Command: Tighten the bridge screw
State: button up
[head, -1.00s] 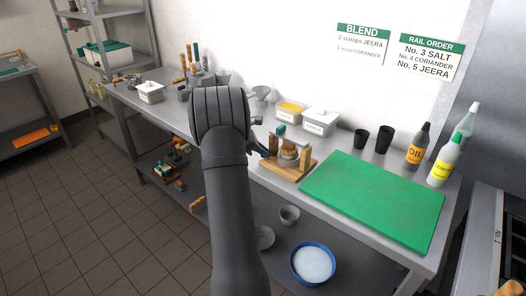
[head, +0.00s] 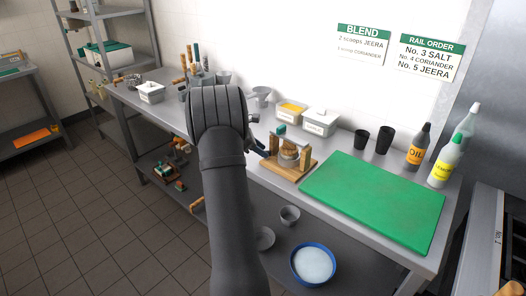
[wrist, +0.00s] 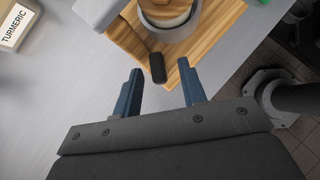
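A wooden stand with two uprights and a flat base (head: 290,170) sits on the counter left of the green board in the head view. A pale round vessel sits between its uprights. In the wrist view, the base (wrist: 222,25) and a grey-rimmed vessel (wrist: 172,28) show at the top. A short dark peg or handle (wrist: 157,68) sticks out from the stand; it may be the bridge screw, but I cannot tell. My gripper (wrist: 160,72) is open, with its blue fingers on either side of the dark piece and apart from it. My arm hides part of the counter in the head view.
The green board (head: 375,200) lies to the right, with an oil bottle (head: 417,148) and dark cups (head: 384,141) behind it. White containers (head: 320,121) stand behind the stand. A blue-rimmed bowl (head: 294,266) is on the lower shelf.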

jog(key=v, duration=1.6)
jog(key=a+f+h, duration=0.4)
jog(key=f, duration=0.2)
jog(key=x, duration=1.7)
jog(key=shift+w+d+r, duration=0.1)
jog(key=shift+w+r, duration=0.05)
jog(key=shift+w, duration=0.1)
grip_shut()
